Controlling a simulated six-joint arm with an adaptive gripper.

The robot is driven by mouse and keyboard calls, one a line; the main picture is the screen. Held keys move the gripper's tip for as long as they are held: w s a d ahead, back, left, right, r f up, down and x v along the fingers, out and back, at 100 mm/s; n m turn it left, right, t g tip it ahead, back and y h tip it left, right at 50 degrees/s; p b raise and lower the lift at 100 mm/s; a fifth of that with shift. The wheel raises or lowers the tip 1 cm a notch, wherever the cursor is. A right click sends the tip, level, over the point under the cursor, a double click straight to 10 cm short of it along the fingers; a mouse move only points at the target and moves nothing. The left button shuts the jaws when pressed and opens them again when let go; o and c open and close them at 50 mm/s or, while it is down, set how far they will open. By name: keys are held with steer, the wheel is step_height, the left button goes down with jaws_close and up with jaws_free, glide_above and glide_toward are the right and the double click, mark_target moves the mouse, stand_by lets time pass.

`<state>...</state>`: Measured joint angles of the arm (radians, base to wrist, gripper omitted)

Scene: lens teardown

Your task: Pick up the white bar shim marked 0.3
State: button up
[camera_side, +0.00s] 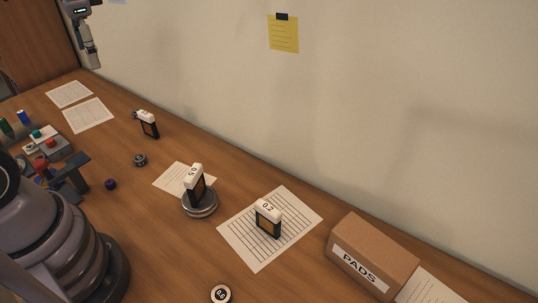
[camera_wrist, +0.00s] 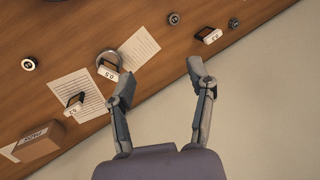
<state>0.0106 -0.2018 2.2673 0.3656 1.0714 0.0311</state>
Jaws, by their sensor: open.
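Three white bar shims with dark frames below stand in the side view. The far one (camera_side: 148,115) is near the wall; its mark is too small to read. The middle one (camera_side: 194,172) reads 0.5 and sits on a round metal disc (camera_side: 200,208). The near one (camera_side: 267,211) reads 0.2 and stands on a lined sheet. In the wrist view, the far shim (camera_wrist: 210,36) lies right of the middle one (camera_wrist: 108,72) and the 0.2 one (camera_wrist: 74,107). My gripper (camera_side: 93,60), also in the wrist view (camera_wrist: 160,70), is open, empty and high above the table.
A cardboard box marked PADS (camera_side: 372,255) stands at the near right. A grey stand (camera_side: 68,178) and small coloured parts (camera_side: 40,138) are at the left. A small dark ring (camera_side: 140,160) and a round piece (camera_side: 221,294) lie on the table. The wall runs behind.

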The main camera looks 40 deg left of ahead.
steer(key=w+a+f+m+g+y, duration=0.55)
steer(key=w+a+f+y, duration=0.3)
steer(key=w+f, duration=0.55)
steer(key=m+t+y, duration=0.4)
steer(key=m+y, duration=0.2)
steer(key=m, duration=0.3)
glide_toward(139, 111)
steer(key=d, duration=0.3)
steer(key=shift+w+d+f, duration=0.25)
steer(key=shift+d, duration=0.15)
steer(key=shift+a+f, duration=0.15)
steer(key=shift+a, duration=0.25)
steer(key=a, duration=1.3)
steer(key=shift+s+r, duration=0.2)
steer(key=shift+s, duration=0.2)
jaws_close()
